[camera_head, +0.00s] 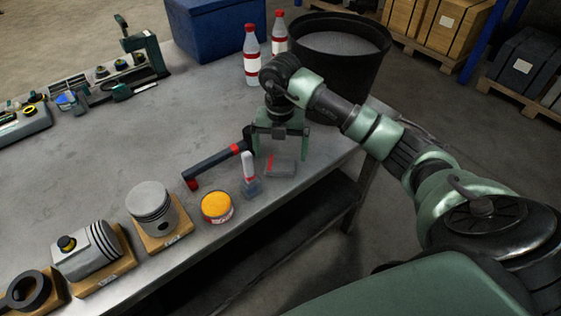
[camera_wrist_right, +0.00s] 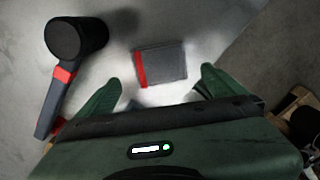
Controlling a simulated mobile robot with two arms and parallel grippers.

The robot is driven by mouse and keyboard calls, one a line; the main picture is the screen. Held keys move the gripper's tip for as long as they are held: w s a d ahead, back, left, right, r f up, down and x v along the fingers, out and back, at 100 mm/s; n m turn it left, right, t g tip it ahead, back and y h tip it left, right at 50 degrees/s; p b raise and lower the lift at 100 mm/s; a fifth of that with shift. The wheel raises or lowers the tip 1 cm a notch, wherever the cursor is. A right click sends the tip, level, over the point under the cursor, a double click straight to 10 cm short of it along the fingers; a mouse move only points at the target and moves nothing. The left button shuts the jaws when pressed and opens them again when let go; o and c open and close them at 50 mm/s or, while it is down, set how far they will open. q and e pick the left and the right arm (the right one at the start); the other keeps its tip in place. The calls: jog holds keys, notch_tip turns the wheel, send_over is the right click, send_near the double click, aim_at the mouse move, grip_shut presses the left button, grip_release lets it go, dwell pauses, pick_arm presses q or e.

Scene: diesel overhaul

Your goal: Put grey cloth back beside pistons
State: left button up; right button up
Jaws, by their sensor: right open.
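The grey cloth (camera_head: 280,164) is a small folded square with a red stripe, lying flat near the right front edge of the workbench. It also shows in the right wrist view (camera_wrist_right: 168,64), between and beyond the fingertips. My right gripper (camera_head: 279,150) is open and points down over the cloth; the fingers stand either side of it, with nothing gripped. One piston (camera_head: 152,205) stands upright on a wooden block at the front of the bench. Another piston (camera_head: 88,248) lies on its side on a block further left. My left gripper is not in view.
A black tool with red bands (camera_head: 218,165) lies left of the gripper. Bottles (camera_head: 252,60), a black bin (camera_head: 345,70) and a blue box (camera_head: 215,30) are behind.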

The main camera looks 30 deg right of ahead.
aim_at(280, 164)
notch_tip(280, 164, up, 8)
jog(key=shift+f+b, duration=0.15)
jog(key=shift+b, duration=0.3)
